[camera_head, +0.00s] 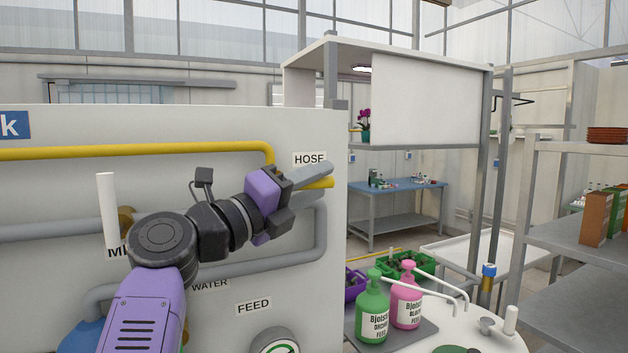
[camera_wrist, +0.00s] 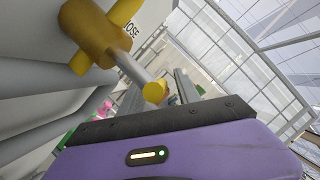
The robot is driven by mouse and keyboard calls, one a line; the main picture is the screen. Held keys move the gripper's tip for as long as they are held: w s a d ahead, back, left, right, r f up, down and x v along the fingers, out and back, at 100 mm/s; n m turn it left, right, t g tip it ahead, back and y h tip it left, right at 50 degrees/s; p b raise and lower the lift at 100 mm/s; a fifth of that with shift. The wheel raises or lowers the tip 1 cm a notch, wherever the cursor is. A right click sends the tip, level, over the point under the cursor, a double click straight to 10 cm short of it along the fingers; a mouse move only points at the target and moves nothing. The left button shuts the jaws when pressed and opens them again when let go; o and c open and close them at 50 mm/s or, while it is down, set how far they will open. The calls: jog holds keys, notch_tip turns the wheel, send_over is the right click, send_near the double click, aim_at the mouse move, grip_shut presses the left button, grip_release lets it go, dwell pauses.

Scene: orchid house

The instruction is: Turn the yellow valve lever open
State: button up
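The yellow valve lever (camera_head: 319,184) sticks out just below the HOSE label on the grey panel in the head view. In the wrist view a yellow valve body (camera_wrist: 95,32) shows at upper left, with a grey stem running to a round yellow end (camera_wrist: 155,92). My gripper (camera_head: 318,186) is at the lever, with one grey finger above its yellow part and one below. In the wrist view the fingers stand apart, with the yellow end in front of the gap. Contact cannot be made out. My gripper hides the valve body in the head view.
A white lever (camera_head: 108,208) stands on the panel's left. Yellow pipe (camera_head: 140,152) and grey pipes (camera_head: 270,257) run along the panel. Green (camera_head: 372,308) and pink (camera_head: 406,298) pump bottles stand right of it.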

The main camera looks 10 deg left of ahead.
grip_shut()
jog(key=shift+f, duration=0.1)
dwell(1.3)
